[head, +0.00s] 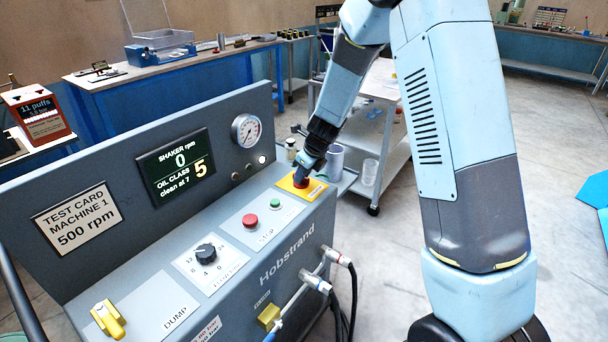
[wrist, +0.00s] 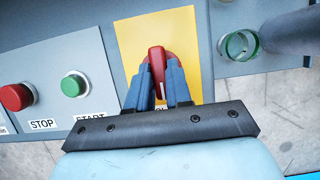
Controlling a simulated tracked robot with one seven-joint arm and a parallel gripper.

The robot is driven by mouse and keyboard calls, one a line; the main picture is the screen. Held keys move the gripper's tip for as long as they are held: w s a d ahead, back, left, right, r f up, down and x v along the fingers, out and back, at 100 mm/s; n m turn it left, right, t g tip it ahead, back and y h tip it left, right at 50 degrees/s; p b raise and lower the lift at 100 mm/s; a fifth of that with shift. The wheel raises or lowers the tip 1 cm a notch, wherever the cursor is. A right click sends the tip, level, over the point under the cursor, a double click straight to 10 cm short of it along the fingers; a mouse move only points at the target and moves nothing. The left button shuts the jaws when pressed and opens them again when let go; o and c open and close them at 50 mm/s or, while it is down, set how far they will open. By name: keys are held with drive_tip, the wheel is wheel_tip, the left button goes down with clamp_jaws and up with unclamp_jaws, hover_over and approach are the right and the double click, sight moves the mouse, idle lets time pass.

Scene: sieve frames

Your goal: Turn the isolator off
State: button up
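The isolator is a red rotary handle on a yellow plate (wrist: 188,25) at the right end of the console's sloping panel. In the wrist view the red handle (wrist: 157,58) stands between my two blue fingers, its long side running up and down the picture. My gripper (wrist: 158,72) appears shut on it, one finger against each side. The fingers hide part of the handle and the lettering on the plate. In the head view my gripper (head: 303,172) reaches down onto the isolator (head: 302,183) and covers much of it.
Left of the plate are a green START button (wrist: 74,84) and a red STOP button (wrist: 16,97). The console display (head: 176,166) reads shaker 0 rpm, oil class 5, clean at 7. A dial knob (head: 206,252) and yellow dump lever (head: 108,318) are further left. A trolley with cups (head: 370,170) stands behind.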

clamp_jaws()
drive_tip(key=shift+d, duration=0.2)
drive_tip(key=shift+a, duration=0.1)
drive_tip(key=shift+n, duration=0.4)
drive_tip(key=n, duration=0.2)
drive_tip(key=n+g, duration=0.1)
drive_tip(key=shift+w+n+g+y, duration=0.15)
drive_tip(key=shift+n+g+y, duration=0.15)
drive_tip(key=shift+n, duration=0.1)
drive_tip(key=n+g, duration=0.1)
drive_tip(key=n, duration=0.2)
drive_tip(key=shift+n+g, duration=0.3)
drive_tip(key=n, duration=0.2)
drive_tip(key=n+g, duration=0.1)
drive_tip(key=n, duration=0.1)
drive_tip(key=shift+w+a+n+g, duration=0.1)
drive_tip(key=shift+w+n+g, duration=0.1)
drive_tip(key=shift+n+g, duration=0.1)
drive_tip(key=n, duration=0.2)
drive_tip(key=n+g+h, duration=0.1)
drive_tip(key=n, duration=0.2)
drive_tip(key=shift+a+g, duration=0.1)
drive_tip(key=shift+g, duration=0.2)
